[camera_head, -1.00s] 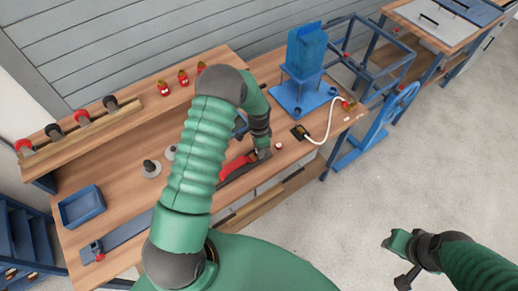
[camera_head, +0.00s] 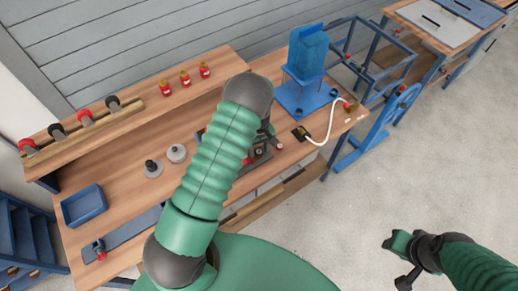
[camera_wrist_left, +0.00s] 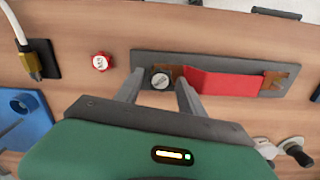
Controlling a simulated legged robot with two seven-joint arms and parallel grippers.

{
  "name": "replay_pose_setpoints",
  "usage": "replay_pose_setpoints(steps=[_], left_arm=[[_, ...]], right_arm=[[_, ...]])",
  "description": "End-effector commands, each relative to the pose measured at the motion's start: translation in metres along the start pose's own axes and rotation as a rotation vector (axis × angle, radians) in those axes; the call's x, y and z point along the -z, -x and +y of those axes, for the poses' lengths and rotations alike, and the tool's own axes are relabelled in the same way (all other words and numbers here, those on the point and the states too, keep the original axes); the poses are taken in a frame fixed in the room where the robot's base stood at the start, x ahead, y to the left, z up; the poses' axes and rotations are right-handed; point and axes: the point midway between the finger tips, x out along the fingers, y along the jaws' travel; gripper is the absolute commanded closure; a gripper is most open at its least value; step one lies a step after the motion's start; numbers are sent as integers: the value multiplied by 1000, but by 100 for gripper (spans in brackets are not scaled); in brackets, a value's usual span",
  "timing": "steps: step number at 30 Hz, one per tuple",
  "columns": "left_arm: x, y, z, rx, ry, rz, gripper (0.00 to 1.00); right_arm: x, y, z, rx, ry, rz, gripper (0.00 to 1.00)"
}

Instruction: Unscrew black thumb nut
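The black thumb nut (camera_wrist_left: 160,80) is a dark round knob with a pale marking on top. It sits at the left end of a grey plate (camera_wrist_left: 226,62) in the left wrist view, beside a red strip (camera_wrist_left: 222,84). My left gripper (camera_wrist_left: 160,77) is open, with its fingertips on either side of the nut and a gap to it showing. I cannot tell how far above the nut they are. In the head view my left arm hides most of the plate. My right gripper (camera_head: 398,261) hangs over the floor, away from the bench; its opening is unclear.
A black socket with a white cable (camera_head: 300,133) and a blue stand (camera_head: 306,95) are to the right. Grey knobs (camera_head: 176,153), a blue tray (camera_head: 83,206) and a rack of rollers (camera_head: 85,118) are left.

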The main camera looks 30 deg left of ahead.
Motion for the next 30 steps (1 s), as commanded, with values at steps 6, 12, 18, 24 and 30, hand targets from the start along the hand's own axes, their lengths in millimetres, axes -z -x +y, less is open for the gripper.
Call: replay_pose_setpoints(steps=[6, 12, 18, 24, 30], left_arm=[[0, 0, -1, 1, -3, 0, 49], [0, -2, 0, -1, -393, -1, 49], [-1, 0, 1, -2, -1023, 1, 49], [-2, 2, 2, -2, -1585, 0, 49], [-3, 0, 2, 1, -1710, 0, 49]], right_arm=[[0, 0, 0, 0, 0, 0, 64], [-2, -9, 0, 0, 0, 0, 64], [-2, -11, 0, 0, 0, 0, 64], [-1, -5, 0, 0, 0, 0, 64], [-1, -5, 0, 0, 0, 0, 64]])
